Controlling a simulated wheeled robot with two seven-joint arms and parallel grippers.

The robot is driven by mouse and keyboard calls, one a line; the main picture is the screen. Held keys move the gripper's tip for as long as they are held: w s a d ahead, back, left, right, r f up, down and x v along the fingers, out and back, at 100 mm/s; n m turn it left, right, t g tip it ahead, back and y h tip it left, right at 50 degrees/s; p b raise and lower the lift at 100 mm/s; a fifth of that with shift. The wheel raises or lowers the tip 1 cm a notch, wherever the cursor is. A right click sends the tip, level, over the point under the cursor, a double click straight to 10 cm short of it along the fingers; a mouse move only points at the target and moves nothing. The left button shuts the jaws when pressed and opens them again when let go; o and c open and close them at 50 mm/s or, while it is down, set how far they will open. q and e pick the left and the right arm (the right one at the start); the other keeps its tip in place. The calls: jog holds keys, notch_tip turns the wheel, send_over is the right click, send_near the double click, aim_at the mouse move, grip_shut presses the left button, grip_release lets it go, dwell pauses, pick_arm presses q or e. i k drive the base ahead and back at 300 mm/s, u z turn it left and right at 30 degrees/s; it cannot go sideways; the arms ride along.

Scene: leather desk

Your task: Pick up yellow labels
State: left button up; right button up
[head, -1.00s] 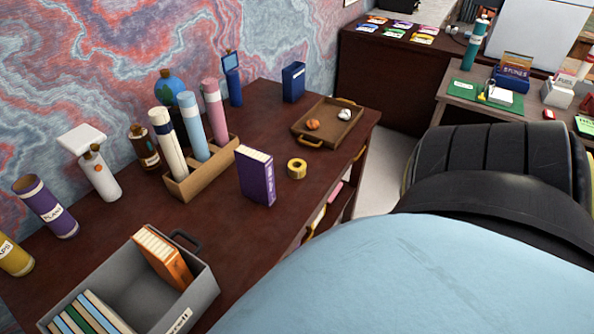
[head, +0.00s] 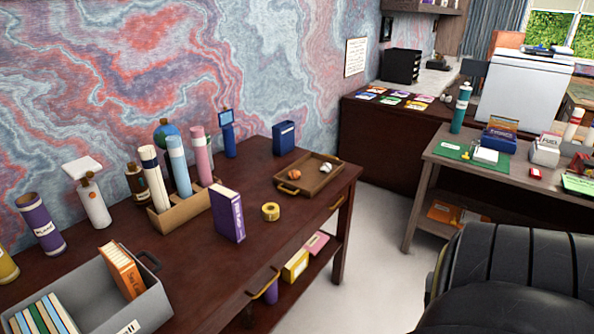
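Several small coloured cards, which look like labels, lie in rows on the dark desk (head: 375,135) at the back. One of them looks like a yellow label (head: 416,105), at the front right of the group. Other cards there are orange, purple, green and blue. They are too small to read. Neither of my grippers shows in the head view.
A brown desk (head: 190,260) on the left holds a grey bin (head: 150,308), a purple book (head: 228,214), a tape roll (head: 271,211) and a wooden tray (head: 318,184). A black padded chair (head: 510,280) fills the lower right. Pale floor (head: 375,240) lies open between.

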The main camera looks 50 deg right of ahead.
aim_at(270, 212)
jog(key=u, duration=0.25)
jog(key=k, duration=0.3)
jog(key=z, duration=1.3)
jog(key=i, duration=0.5)
jog(key=z, duration=0.4)
